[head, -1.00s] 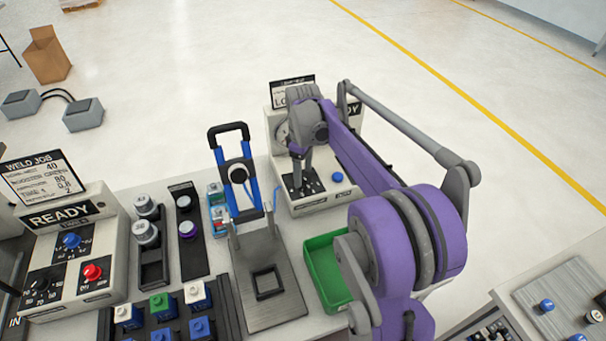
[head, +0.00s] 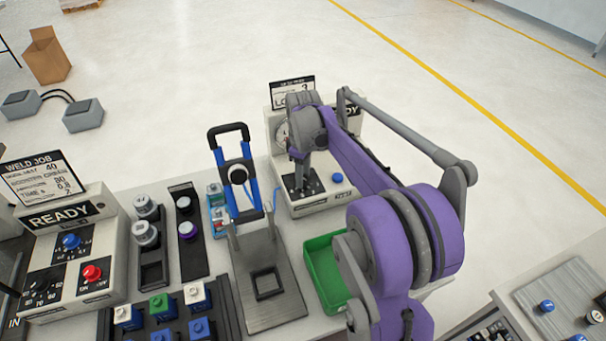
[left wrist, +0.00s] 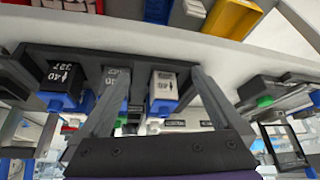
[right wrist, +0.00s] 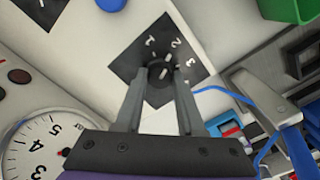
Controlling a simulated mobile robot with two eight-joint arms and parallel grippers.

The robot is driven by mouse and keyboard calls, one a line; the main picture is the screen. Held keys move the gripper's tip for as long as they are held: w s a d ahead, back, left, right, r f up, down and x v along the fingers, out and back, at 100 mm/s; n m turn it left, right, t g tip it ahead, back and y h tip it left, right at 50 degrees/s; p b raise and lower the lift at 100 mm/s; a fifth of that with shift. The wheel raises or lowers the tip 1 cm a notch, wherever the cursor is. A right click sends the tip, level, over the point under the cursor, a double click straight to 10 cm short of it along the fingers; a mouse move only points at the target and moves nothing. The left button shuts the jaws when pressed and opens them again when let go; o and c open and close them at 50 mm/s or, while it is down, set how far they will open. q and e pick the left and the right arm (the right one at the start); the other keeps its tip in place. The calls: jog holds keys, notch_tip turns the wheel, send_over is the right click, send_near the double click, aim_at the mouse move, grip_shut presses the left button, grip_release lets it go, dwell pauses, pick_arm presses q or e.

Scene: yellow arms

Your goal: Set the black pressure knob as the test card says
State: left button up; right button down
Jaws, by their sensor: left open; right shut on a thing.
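The black pressure knob (right wrist: 160,74) sits on a black dial plate (right wrist: 137,72) marked 1, 2 and 3. My right gripper (right wrist: 158,78) is shut on the knob, one finger on each side; its exact setting is hard to tell. In the head view, my right gripper (head: 303,184) reaches down to the white test unit (head: 325,203), and its fingers hide the knob. The test card (head: 293,91) stands behind the unit, partly covered by my arm; its wording is not fully readable. My left gripper (left wrist: 156,75) is open, with a labelled block between its fingers in view.
A round gauge (right wrist: 42,145) and a blue button (head: 337,177) are on the same unit. A green tray (head: 322,270) and a metal fixture with a blue-handled clamp (head: 235,172) stand nearby. The weld unit (head: 75,250) is at the left.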

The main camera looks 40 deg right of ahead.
jog(key=shift+m, duration=0.3)
jog(key=m, duration=0.4)
jog(key=shift+m, duration=2)
jog(key=c, duration=0.5)
grip_release()
notch_tip(320, 180, up, 11)
jog(key=shift+f, duration=0.1)
